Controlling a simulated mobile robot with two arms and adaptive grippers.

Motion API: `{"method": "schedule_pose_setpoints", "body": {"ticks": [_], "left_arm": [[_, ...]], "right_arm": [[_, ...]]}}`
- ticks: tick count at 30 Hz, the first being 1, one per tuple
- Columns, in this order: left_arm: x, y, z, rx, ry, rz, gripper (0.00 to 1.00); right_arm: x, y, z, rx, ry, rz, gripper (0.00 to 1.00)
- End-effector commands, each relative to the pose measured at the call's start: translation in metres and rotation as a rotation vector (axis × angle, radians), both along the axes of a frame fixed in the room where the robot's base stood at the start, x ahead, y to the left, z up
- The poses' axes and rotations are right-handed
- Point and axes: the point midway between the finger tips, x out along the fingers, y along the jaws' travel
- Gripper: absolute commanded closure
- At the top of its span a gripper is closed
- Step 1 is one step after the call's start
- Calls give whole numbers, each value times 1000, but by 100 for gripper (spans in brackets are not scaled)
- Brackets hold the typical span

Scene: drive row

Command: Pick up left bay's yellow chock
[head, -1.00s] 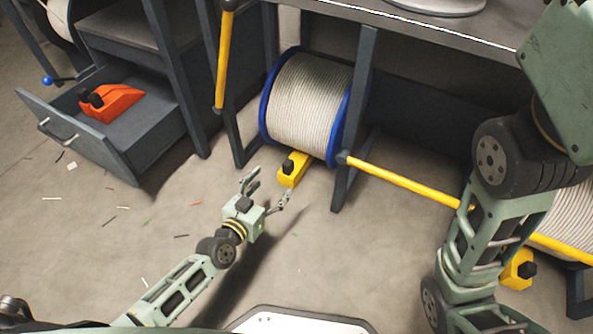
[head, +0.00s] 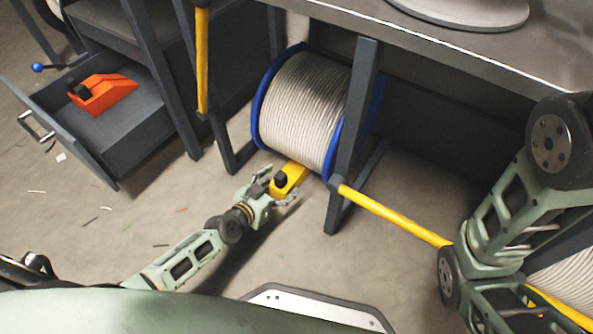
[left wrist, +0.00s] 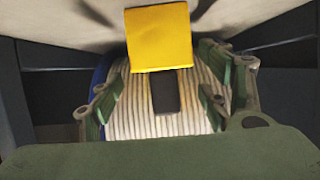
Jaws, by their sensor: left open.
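The yellow chock (head: 293,174) with its black knob lies on the floor against the front of the left bay's cable reel (head: 305,110). My left gripper (head: 277,188) is open at the chock's near end, with a finger to either side of it. In the left wrist view the chock (left wrist: 160,36) and its black knob (left wrist: 165,92) show between the open fingers (left wrist: 165,100). I cannot tell whether the fingers touch it. My right arm comes in at the right, but its gripper is not in view.
A yellow bar (head: 395,214) runs right from the rack post (head: 352,125); another yellow bar (head: 202,62) stands upright left of the reel. An open drawer (head: 115,137) holds an orange chock-like block (head: 103,92). The floor in front is clear except for small scraps.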

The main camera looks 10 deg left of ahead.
Motion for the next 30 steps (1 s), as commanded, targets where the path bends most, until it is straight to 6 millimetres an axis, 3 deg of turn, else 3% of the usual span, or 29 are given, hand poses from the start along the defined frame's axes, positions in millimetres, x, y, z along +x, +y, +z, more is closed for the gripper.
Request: {"method": "schedule_pose_setpoints", "body": {"ticks": [17, 26, 30], "left_arm": [[64, -19, -28, -2, -2, 2, 30], [67, -20, -28, -1, -1, 0, 30], [67, -20, -28, 0, -1, 0, 42]], "right_arm": [[0, 0, -45, 0, 0, 0, 64], [0, 0, -45, -1, -1, 0, 64], [0, 0, -45, -1, -1, 0, 64]]}}
